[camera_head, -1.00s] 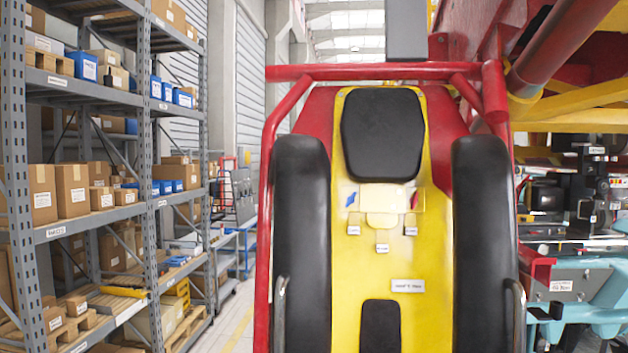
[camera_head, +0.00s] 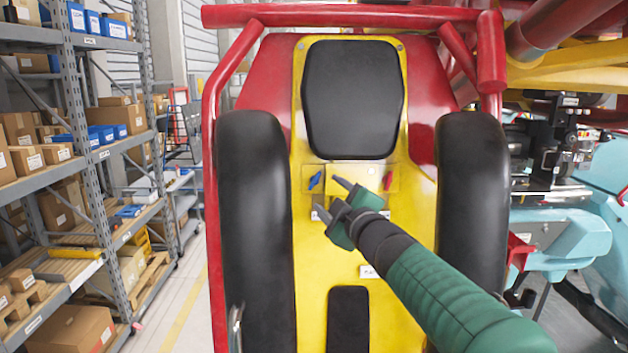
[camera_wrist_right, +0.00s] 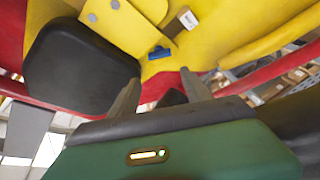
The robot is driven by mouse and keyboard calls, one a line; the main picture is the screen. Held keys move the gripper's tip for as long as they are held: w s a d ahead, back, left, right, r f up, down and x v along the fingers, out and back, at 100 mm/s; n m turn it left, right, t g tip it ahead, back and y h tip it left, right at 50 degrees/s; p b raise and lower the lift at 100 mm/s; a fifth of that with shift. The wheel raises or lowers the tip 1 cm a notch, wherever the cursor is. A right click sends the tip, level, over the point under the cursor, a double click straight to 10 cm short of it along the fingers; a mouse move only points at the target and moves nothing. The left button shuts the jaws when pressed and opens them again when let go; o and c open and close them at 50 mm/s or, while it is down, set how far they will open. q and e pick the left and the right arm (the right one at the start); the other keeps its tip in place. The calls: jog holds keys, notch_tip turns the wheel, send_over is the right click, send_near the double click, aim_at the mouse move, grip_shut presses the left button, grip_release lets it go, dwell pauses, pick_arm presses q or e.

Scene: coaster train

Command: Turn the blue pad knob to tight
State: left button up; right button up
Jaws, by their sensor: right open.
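The blue pad knob (camera_head: 314,182) is a small blue handle on the left of the yellow seat back, below the black head pad (camera_head: 353,100). It looks slightly tilted. In the right wrist view the blue knob (camera_wrist_right: 160,53) lies ahead of the fingertips, roughly midway between them. My right gripper (camera_head: 331,197) is open and empty, just right of and below the blue knob. Its two fingers also show in the wrist view (camera_wrist_right: 161,78), apart from the knob. My left gripper is not in view.
Black padded side bolsters (camera_head: 252,200) and a red tube frame (camera_head: 340,16) surround the seat. Shelves with boxes (camera_head: 75,160) stand at left.

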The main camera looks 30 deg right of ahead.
aim_at(318, 179)
jog(key=w, duration=0.3)
jog(key=w+d+p, duration=0.1)
jog(key=w, duration=0.2)
jog(key=w+f, duration=0.1)
jog(key=w, duration=0.2)
jog(key=shift+d, duration=0.2)
jog(key=shift+s+d+r+p, duration=0.35)
jog(key=shift+r+p, duration=0.1)
jog(key=shift+p, duration=0.1)
jog(key=shift+d, duration=0.15)
jog(key=shift+w+d+f, duration=0.1)
jog(key=shift+w+d, duration=0.05)
jog(key=shift+w, duration=0.05)
jog(key=shift+a, duration=0.2)
jog(key=shift+c, duration=0.7)
jog(key=shift+a, duration=0.25)
jog(key=c, duration=0.5)
jog(key=shift+r, duration=0.25)
grip_shut()
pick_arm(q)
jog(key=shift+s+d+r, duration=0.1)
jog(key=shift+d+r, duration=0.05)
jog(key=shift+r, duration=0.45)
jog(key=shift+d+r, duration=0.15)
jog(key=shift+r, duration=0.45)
pick_arm(e)
jog(key=shift+f, duration=0.1)
